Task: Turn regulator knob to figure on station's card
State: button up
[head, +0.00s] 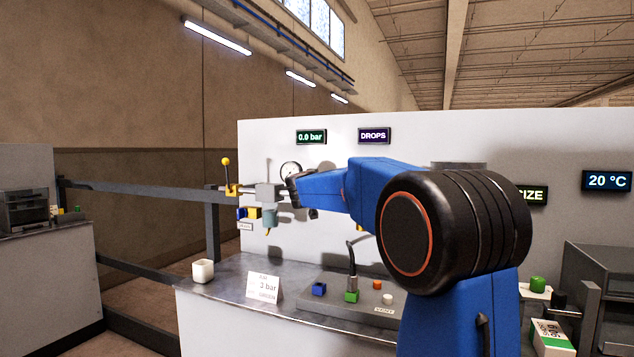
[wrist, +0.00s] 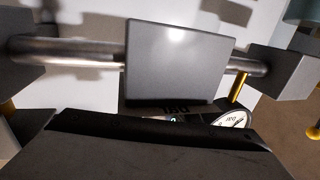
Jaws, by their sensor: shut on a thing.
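The regulator (head: 268,193) is a grey block on a pipe at the station's wall. In the wrist view its body (wrist: 178,60) fills the middle, with the pipe on both sides. My gripper (head: 294,190) is at the regulator's right side and shut; its dark front (wrist: 160,140) fills the bottom of the wrist view. The regulator knob is hidden behind it. The round gauge (head: 290,169) is partly covered in both views. The green display (head: 311,137) reads 0.0 bar. The white card (head: 264,288) shows a figure in bar; its digits are not fully legible.
A yellow-handled valve (head: 228,178) stands left of the regulator. A white cup (head: 203,271) stands at the counter's left end. A grey board (head: 330,308) with several coloured blocks lies right of the card. A DROPS display (head: 374,135) hangs on the wall.

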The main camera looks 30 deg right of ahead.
jog(key=o, duration=0.8)
jog(key=shift+a, duration=0.1)
jog(key=v, duration=1.7)
jog(key=shift+s+a, duration=0.1)
jog(key=shift+s, duration=0.15)
